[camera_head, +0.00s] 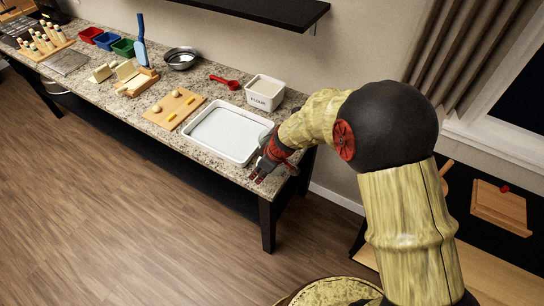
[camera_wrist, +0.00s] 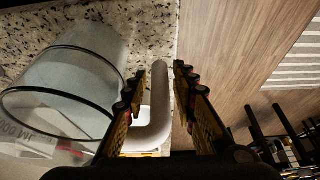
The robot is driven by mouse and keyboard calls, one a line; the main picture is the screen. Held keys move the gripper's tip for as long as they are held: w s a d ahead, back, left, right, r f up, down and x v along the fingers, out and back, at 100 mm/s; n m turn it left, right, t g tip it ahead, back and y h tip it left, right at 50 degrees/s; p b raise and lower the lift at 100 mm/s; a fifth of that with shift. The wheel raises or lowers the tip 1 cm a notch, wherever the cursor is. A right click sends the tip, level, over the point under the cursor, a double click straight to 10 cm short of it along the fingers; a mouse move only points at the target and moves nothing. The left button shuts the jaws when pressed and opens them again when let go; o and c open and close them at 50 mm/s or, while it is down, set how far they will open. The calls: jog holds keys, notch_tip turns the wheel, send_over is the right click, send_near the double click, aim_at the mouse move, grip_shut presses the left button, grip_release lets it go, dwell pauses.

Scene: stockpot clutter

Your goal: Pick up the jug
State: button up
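The jug (camera_wrist: 75,85) is a frosted, see-through vessel with a dark band and a white handle (camera_wrist: 159,105). In the wrist view it fills the left side, and its handle lies between my fingers. In the head view only a small pale part of the jug (camera_head: 265,136) shows beside my wrist; the rest is hidden. My gripper (camera_wrist: 159,72) is open, with one finger on each side of the handle and small gaps showing. In the head view my gripper (camera_head: 264,171) is at the counter's front right end.
A white tray (camera_head: 246,157) stands left of my gripper on the speckled counter (camera_head: 190,95). The floor in front is clear.

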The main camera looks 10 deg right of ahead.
jog(key=c, duration=0.6)
grip_shut()
jog(key=shift+w+r, duration=0.1)
dwell(0.3)
